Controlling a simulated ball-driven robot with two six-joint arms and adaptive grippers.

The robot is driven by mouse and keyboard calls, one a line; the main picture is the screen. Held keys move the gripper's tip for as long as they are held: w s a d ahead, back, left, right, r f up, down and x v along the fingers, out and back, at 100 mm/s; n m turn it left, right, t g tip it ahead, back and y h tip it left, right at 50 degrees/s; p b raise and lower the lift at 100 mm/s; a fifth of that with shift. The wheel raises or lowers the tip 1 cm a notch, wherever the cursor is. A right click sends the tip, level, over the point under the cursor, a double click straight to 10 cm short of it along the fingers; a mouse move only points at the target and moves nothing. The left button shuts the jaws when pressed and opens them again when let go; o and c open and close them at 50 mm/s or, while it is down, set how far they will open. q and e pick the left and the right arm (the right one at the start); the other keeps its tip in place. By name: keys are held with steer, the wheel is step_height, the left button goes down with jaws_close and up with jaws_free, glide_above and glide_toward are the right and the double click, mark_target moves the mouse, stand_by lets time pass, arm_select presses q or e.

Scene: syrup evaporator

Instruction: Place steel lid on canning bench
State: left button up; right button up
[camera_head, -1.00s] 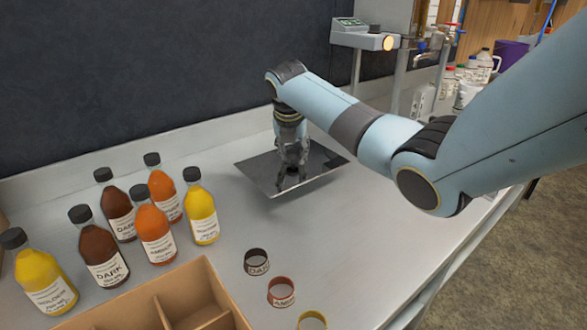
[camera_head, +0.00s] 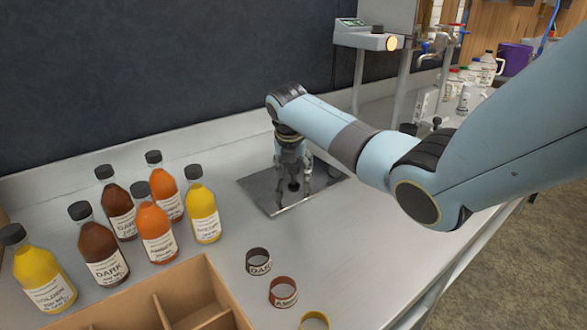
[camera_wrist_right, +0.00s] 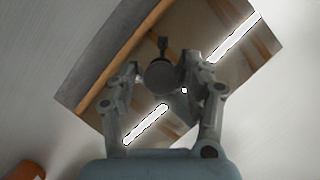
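The steel lid (camera_head: 262,192) is a thin, reflective rectangular sheet with a dark knob (camera_head: 293,186). It appears to lie flat on the grey canning bench (camera_head: 345,235), right of the bottles. My right gripper (camera_head: 294,192) is above it, pointing down, with its fingers on either side of the knob. In the right wrist view the lid (camera_wrist_right: 100,62) fills the middle, and the knob (camera_wrist_right: 162,76) sits between the parted fingers, with gaps showing on both sides. My left gripper is not in view.
Several syrup bottles (camera_head: 157,235) stand at the left. A divided cardboard box (camera_head: 205,280) is at the front, with loose label rings (camera_head: 283,292) beside it. A scale (camera_head: 365,37) stands behind, and white jugs (camera_head: 487,68) at the back right. Bench space right of the rings is clear.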

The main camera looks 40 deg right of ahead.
steer(key=shift+r, duration=0.45)
steer(key=p+v, duration=0.3)
steer(key=v, duration=0.8)
steer(key=shift+p, duration=0.35)
steer(key=shift+s+r, duration=0.1)
steer(key=shift+s, duration=0.05)
